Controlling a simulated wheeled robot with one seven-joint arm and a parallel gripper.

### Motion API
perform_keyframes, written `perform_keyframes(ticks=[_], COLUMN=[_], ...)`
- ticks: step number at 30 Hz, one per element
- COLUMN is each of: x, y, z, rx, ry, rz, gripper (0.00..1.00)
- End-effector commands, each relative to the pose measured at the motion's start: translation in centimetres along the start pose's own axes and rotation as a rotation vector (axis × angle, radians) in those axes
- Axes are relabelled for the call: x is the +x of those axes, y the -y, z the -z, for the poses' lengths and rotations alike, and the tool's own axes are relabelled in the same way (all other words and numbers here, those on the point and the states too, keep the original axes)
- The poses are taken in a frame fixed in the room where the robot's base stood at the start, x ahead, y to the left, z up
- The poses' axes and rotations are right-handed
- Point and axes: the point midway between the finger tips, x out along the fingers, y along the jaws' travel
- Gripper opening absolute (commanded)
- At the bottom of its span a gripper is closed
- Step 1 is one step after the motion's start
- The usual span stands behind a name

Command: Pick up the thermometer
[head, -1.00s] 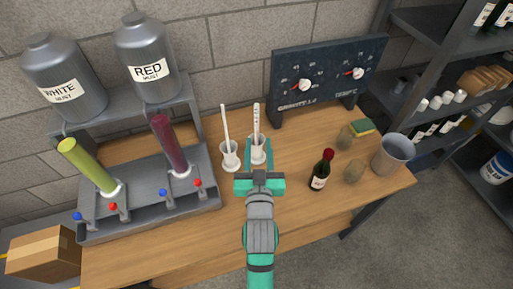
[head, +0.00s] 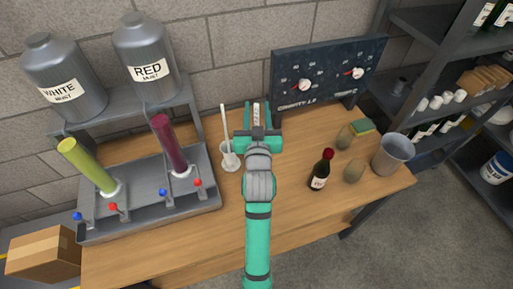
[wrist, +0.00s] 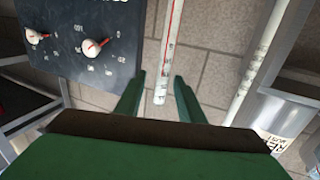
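The thermometer (head: 256,114) is a slim white rod. In the wrist view it (wrist: 170,52) shows a red line and scale marks, with one end between my fingers. My gripper (head: 259,122) is open around it; the wrist view shows a gap between the rod and each finger (wrist: 160,98). The white cup it stood in is hidden behind my gripper in the head view.
A dark dial board (head: 328,75) stands behind and to the right. A filling rack (head: 150,200) with a yellow-green and a red cylinder is at left. A wine bottle (head: 321,170), jars, a sponge (head: 362,126) and a grey beaker (head: 393,153) stand at right. Front wood is clear.

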Motion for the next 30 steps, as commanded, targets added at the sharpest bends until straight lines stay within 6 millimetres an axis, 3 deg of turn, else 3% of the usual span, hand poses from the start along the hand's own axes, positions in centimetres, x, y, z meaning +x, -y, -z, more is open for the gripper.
perform_keyframes(ticks=[7, 17, 21, 30], x=[3.3, 3.9, 3.9, 3.9], y=[0.1, 0.2, 0.2, 0.2], z=[0.2, 0.2, 0.2, 0.2], rx=[0.0, 0.0, 0.0, 0.0], ry=[0.0, 0.0, 0.0, 0.0], rz=[0.0, 0.0, 0.0, 0.0], gripper=[0.35, 0.35, 0.02, 0.0])
